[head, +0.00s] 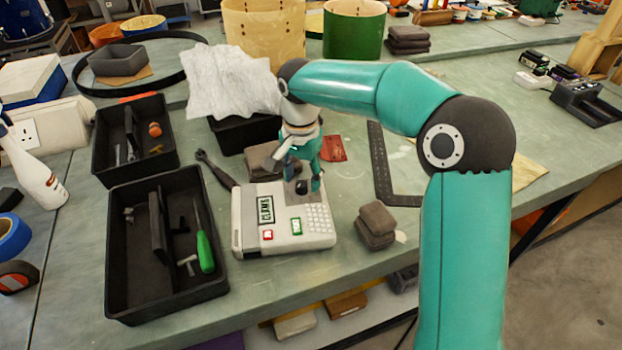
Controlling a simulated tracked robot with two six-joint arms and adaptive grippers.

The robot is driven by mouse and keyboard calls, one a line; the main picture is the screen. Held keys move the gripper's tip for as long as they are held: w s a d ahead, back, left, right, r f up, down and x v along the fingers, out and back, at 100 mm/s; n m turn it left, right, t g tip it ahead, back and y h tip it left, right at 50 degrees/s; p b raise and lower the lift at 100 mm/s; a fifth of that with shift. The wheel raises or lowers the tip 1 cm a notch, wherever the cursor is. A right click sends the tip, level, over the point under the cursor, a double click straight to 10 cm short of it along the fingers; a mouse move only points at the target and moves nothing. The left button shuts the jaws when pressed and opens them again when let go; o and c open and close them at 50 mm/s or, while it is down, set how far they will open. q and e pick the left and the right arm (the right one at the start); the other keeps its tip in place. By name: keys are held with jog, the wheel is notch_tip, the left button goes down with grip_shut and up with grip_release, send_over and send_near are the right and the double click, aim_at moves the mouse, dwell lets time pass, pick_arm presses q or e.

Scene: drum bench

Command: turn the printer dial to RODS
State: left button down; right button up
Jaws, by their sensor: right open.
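The label printer (318,239) is a pale box on the bench with a keypad, a red button, a green button and a small green display. The display text appears to read CLAWS. Its dark round dial (301,187) is on the top near the back edge. My right gripper (304,178) is open and points down at the dial, with fingers either side of it. I cannot tell whether they touch it. The dial's pointer and markings are too small or hidden to read. My left gripper is not in view.
Two black trays (122,310) with tools stand left of the printer. A white cloth (232,80) and drum shells (353,32) are behind.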

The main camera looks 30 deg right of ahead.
jog(key=shift+f, duration=0.9)
